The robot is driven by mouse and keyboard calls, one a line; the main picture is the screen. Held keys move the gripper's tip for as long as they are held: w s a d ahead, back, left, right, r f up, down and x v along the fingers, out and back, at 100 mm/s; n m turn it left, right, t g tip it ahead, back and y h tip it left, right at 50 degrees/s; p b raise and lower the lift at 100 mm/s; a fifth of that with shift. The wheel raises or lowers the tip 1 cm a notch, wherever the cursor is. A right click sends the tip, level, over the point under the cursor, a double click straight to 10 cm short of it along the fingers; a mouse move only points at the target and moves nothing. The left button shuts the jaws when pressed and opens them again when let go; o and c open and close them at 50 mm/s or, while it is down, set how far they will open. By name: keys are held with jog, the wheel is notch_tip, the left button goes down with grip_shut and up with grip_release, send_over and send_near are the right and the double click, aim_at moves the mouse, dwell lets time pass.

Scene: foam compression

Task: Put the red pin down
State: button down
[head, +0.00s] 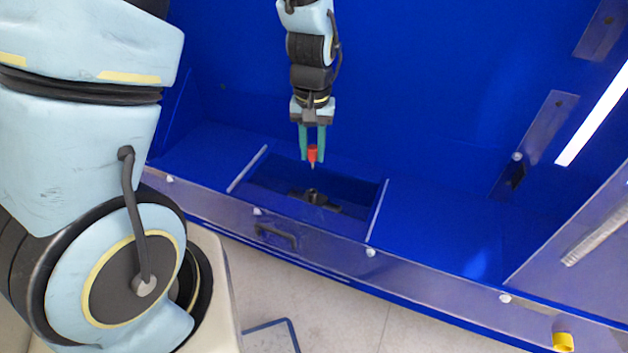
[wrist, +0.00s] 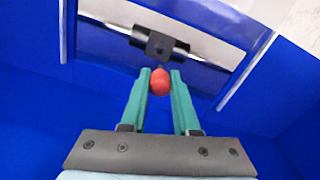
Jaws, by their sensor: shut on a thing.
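The red pin (head: 312,153) is held upright between the green fingers of my gripper (head: 312,158), with its thin tip pointing down. In the wrist view the red pin (wrist: 160,82) sits between the two fingertips of my gripper (wrist: 160,84). My gripper is shut on it. In the head view, the pin hangs in the air above a recessed bay. A dark fitting with a short round post (head: 313,196) stands in the bay, below the pin. The fitting also shows in the wrist view (wrist: 158,45), beyond the fingertips.
The recessed bay (head: 262,180) has pale strips along both sides. A blue ledge (head: 430,215) extends to its right and is clear. A front panel with a dark handle (head: 277,237) runs below. A yellow part (head: 562,341) is at the lower right.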

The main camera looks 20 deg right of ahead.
notch_tip(320, 180, down, 6)
jog(key=shift+f+p, duration=0.2)
jog(key=shift+p, duration=0.4)
jog(key=shift+f, duration=0.15)
jog(key=shift+f+b, duration=0.5)
jog(key=shift+f, duration=0.05)
jog(key=c, duration=0.7)
grip_release()
jog(key=shift+o, duration=0.2)
jog(key=shift+r, duration=0.1)
